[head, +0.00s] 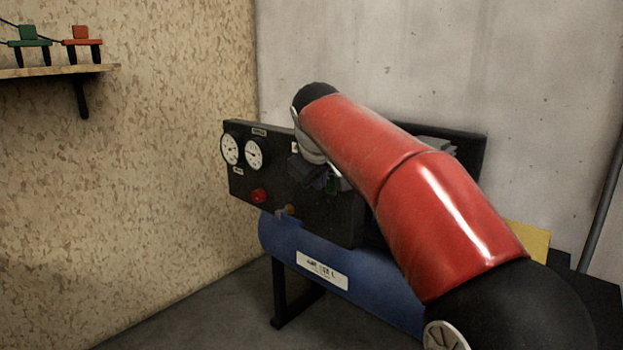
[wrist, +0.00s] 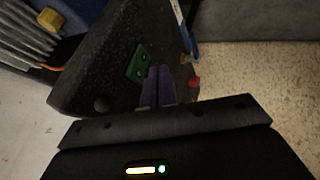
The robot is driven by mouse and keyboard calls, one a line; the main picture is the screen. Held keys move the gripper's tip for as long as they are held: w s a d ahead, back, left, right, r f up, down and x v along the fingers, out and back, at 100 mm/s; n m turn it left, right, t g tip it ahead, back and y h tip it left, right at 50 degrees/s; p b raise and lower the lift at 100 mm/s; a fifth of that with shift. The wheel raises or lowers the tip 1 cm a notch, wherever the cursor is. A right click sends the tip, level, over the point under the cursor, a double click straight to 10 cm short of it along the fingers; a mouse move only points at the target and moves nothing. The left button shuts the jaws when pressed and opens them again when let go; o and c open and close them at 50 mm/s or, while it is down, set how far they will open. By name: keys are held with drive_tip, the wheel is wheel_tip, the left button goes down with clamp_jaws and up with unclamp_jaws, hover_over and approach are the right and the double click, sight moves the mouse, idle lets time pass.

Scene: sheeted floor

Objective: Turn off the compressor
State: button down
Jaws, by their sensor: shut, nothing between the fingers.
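The compressor has a blue tank (head: 330,265) with a black control panel (head: 290,215) above it. The panel carries two white round gauges (head: 254,154) and a red knob or button (head: 259,195), which also shows in the wrist view (wrist: 194,83). A green plate (wrist: 138,64) with dark spots sits on the panel; a sliver of green (head: 332,186) shows in the head view. My gripper (wrist: 155,72) is shut and empty, its fingertips close beside the green plate; I cannot tell whether they touch. My arm hides the panel's right part.
A wooden shelf (head: 60,70) on the left wall holds a green and a red object. A concrete wall (head: 380,60) stands behind the compressor. A grey pipe (head: 603,195) runs at the far right. The floor (head: 200,310) at front left is clear.

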drive_tip(key=shift+w+d+r, duration=0.1)
drive_tip(key=shift+w+d, duration=0.4)
drive_tip(key=shift+w, duration=0.15)
drive_tip(key=shift+w+d+r+p, duration=0.15)
drive_tip(key=shift+w+p, duration=0.1)
drive_tip(key=shift+p, duration=0.3)
drive_tip(key=shift+r, duration=0.1)
drive_tip(key=shift+r+p, duration=0.7)
drive_tip(key=shift+p, duration=0.2)
